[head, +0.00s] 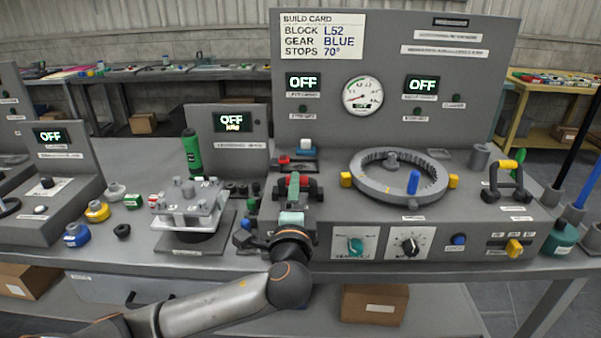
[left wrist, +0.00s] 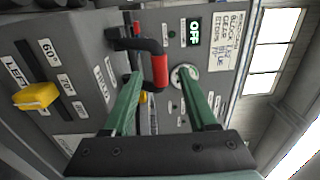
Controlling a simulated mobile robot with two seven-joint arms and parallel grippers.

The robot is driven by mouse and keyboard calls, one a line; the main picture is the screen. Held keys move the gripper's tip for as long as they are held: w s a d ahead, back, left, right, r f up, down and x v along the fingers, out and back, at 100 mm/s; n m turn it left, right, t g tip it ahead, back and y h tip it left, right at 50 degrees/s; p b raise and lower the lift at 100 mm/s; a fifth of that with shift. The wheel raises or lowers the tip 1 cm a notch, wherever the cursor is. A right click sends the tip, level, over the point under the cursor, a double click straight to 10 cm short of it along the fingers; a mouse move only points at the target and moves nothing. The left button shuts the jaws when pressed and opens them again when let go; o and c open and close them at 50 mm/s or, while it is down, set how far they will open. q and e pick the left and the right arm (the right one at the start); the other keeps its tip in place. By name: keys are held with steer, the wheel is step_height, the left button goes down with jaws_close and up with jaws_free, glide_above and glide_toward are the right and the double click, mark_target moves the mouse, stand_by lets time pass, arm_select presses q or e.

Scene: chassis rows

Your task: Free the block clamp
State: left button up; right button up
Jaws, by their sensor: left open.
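My left gripper (head: 293,185) is at the left end of the grey bench fixture, and its green fingers are apart in the left wrist view (left wrist: 162,74). A black bent handle with a red grip (left wrist: 158,70) stands ahead of and between these fingers. I cannot tell whether they touch it. In the head view this red-and-black handle (head: 313,188) is partly hidden by my gripper. A second black handle with a yellow grip (head: 506,168) stands at the fixture's right end. I cannot read which is labelled the block clamp. My right gripper is not in view.
A grey ring (head: 398,188) with a blue peg lies between the handles. A yellow slider (left wrist: 36,95) sits beside degree marks in the left wrist view. A clear-topped unit (head: 188,212) and a green cylinder (head: 192,153) stand left. The build card (head: 321,37) hangs behind.

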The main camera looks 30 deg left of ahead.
arm_select(q)
steer(key=x, duration=0.8)
jaws_close()
stand_by(1.3)
